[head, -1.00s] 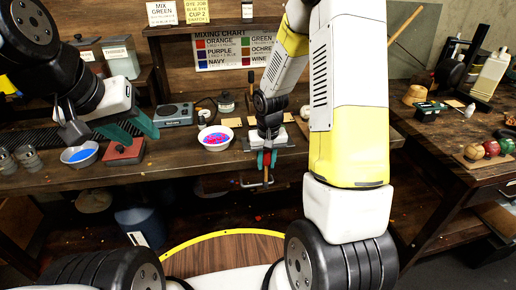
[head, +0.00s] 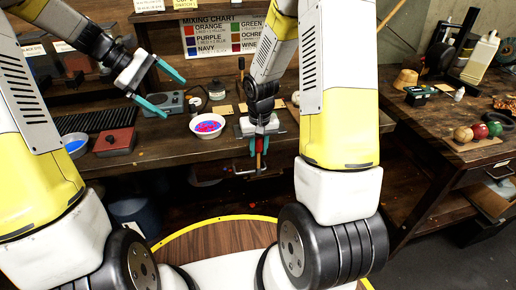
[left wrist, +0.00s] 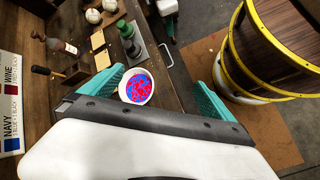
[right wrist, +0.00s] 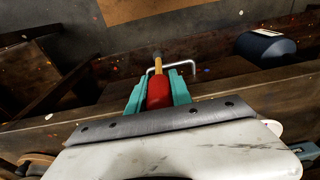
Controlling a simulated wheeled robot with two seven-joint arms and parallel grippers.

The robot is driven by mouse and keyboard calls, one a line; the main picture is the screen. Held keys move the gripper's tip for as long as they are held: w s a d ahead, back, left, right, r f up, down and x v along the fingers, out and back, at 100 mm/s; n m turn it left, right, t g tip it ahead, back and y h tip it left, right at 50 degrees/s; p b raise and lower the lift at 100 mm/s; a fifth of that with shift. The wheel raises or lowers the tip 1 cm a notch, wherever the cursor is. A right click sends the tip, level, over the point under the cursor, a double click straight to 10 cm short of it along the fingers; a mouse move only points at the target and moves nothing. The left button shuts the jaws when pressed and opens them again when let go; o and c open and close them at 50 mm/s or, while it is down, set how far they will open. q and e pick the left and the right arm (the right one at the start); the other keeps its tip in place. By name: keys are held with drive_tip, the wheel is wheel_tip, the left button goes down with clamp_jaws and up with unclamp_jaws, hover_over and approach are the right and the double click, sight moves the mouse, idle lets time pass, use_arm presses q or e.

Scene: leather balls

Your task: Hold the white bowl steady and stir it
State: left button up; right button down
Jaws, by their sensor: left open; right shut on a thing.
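The white bowl (head: 208,136) stands upright on the workbench, with red and blue colour inside. It also shows in the left wrist view (left wrist: 125,98), framed between my left fingers. My left gripper (head: 175,97) is open and empty, above and to the left of the bowl in the head view. My right gripper (head: 259,144) points down at the bench's front edge, right of the bowl.
A bowl of blue liquid (head: 75,148) and a dark red box (head: 114,141) stand left on the bench. A grey scale (head: 160,105) is behind, near the white bowl. A mixing chart (head: 225,38) hangs behind.

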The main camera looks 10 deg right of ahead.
use_arm(q)
drive_tip(key=w+f+n+h, duration=0.3)
drive_tip(key=w+f+n, duration=0.1)
drive_tip(key=w+f, duration=0.45)
drive_tip(key=n+h, duration=0.3)
drive_tip(key=n, duration=0.1)
approach(205, 127)
drive_tip(key=s+r, duration=0.2)
drive_tip(key=s, duration=0.1)
drive_tip(key=shift+w+d+f, duration=0.1)
drive_tip(key=shift+d+f, duration=0.2)
drive_tip(key=shift+d, duration=0.1)
drive_tip(key=x, duration=0.9)
drive_tip(key=shift+d+r, duration=0.1)
drive_tip(key=shift+r, duration=0.05)
